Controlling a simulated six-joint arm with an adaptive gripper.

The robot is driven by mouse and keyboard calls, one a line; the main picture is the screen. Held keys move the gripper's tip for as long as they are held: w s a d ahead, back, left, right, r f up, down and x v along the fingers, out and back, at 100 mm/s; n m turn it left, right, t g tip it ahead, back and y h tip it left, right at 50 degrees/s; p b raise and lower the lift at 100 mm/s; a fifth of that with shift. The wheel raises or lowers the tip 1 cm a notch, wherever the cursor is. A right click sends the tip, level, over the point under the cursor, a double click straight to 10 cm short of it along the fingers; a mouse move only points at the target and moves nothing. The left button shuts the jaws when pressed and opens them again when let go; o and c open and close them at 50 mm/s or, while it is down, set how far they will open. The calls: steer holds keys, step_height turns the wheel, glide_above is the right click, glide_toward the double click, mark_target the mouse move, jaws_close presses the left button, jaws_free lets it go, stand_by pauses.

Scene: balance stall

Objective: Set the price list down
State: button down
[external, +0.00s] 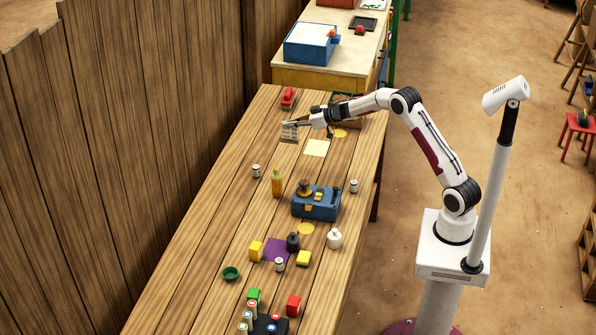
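The price list (289,131) is a small whitish card with grey lines, near the far end of the wooden table. My gripper (298,123) reaches in from the right with its fingertips at the card's upper edge and appears shut on it. The card's lower edge is close to the table top; whether it touches is too small to tell. A pale cream square (316,148) lies flat on the table just right of and nearer than the card.
A blue balance box (316,203), an orange bottle (277,184) and small jars stand nearer. The table's left side is clear.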

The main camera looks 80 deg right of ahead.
step_height(320, 180, up, 9)
steer(key=shift+r, duration=0.1)
steer(key=a+n+g+y, duration=0.1)
steer(key=a+n+y, duration=0.4)
steer(key=a, duration=3.7)
step_height(320, 180, down, 11)
steer(key=shift+m, duration=0.3)
steer(key=shift+s, duration=0.1)
step_height(320, 180, down, 6)
steer(key=shift+f, duration=0.2)
steer(key=shift+f, duration=0.1)
